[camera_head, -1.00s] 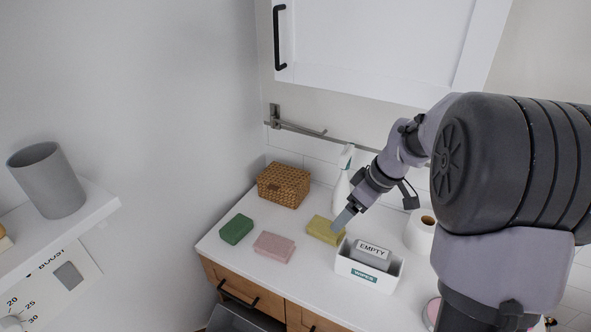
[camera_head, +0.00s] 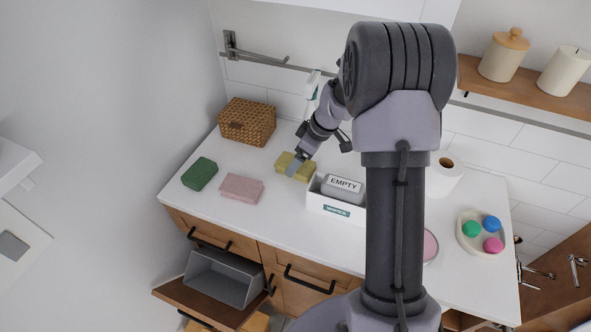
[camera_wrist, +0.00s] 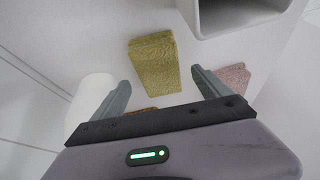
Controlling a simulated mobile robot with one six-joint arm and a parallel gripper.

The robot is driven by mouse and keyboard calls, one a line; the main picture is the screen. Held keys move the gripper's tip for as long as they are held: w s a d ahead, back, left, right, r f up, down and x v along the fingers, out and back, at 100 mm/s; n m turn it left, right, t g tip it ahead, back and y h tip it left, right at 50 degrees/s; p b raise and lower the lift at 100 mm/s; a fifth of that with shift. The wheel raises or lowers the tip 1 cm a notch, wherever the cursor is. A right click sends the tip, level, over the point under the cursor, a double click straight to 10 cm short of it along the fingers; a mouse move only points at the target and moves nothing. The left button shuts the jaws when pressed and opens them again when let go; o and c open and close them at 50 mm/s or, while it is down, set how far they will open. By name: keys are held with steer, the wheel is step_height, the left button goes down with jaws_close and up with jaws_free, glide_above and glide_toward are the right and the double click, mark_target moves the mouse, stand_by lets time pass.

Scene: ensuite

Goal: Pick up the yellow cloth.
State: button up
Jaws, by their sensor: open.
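The yellow cloth (camera_head: 287,163) is a folded block lying on the white counter, between the pink cloth and the white bin. In the wrist view the yellow cloth (camera_wrist: 155,64) lies ahead of my gripper, roughly between the lines of the two fingers. My gripper (camera_head: 291,169) is at the cloth's right side in the head view and covers part of it. In the wrist view my gripper (camera_wrist: 160,90) has its two fingers spread wide with nothing between the tips. I cannot tell how high the fingertips are above the counter.
A white bin (camera_head: 325,205) with an "EMPTY" sign stands close right of the cloth. A pink cloth (camera_head: 241,188) and a green cloth (camera_head: 199,174) lie to the left.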

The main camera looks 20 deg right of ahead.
steer(key=x, duration=0.2)
steer(key=shift+w+f, duration=0.1)
steer(key=shift+f, duration=0.2)
steer(key=shift+r, duration=0.1)
steer(key=shift+b, duration=0.65)
steer(key=c, duration=1.5)
steer(key=shift+o, duration=0.2)
steer(key=shift+r+p, duration=0.2)
steer(key=shift+p, duration=0.45)
step_height(320, 180, up, 10)
steer(key=p, duration=0.3)
